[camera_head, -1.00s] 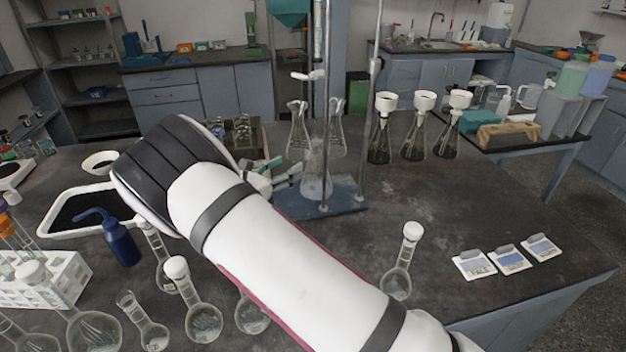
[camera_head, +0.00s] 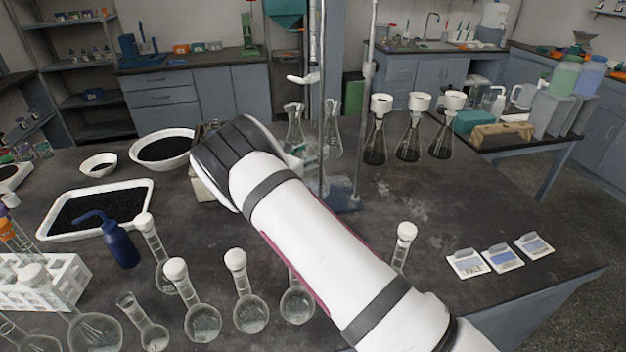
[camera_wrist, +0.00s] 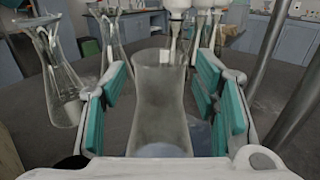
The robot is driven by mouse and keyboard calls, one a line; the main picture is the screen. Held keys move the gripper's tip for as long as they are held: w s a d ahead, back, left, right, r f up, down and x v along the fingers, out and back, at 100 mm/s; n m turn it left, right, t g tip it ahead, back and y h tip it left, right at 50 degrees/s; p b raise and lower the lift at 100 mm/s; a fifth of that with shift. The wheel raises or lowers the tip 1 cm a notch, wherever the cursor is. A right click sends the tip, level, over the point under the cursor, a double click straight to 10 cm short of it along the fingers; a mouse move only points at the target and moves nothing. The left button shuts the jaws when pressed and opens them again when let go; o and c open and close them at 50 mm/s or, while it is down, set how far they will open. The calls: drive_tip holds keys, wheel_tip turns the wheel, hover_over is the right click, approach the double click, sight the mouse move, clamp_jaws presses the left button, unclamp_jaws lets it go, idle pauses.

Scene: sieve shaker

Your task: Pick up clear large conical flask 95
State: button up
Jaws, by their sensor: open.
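A clear conical flask (camera_wrist: 160,95) stands upright between the two teal-padded fingers of my gripper (camera_wrist: 158,105) in the wrist view. The fingers are open, one on each side, with a gap to the glass visible on the left. No number is legible on it. In the head view, my gripper (camera_head: 306,152) is beside the retort stand, and my arm hides most of the flask there. Two more clear conical flasks stand behind: one at the left (camera_head: 294,122) and one at the right (camera_head: 332,130). Another clear flask (camera_wrist: 62,85) is close on the left in the wrist view.
The stand's rod (camera_head: 368,95) rises just right of my gripper. Three dark-filled flasks with white funnels (camera_head: 409,130) stand further right. Several round-bottomed flasks (camera_head: 203,318) fill the front. A black-filled tray (camera_head: 97,205) lies left.

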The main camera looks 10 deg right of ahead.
drive_tip(key=shift+w+d, duration=0.15)
clamp_jaws()
drive_tip(key=shift+r, duration=0.2)
idle(0.3)
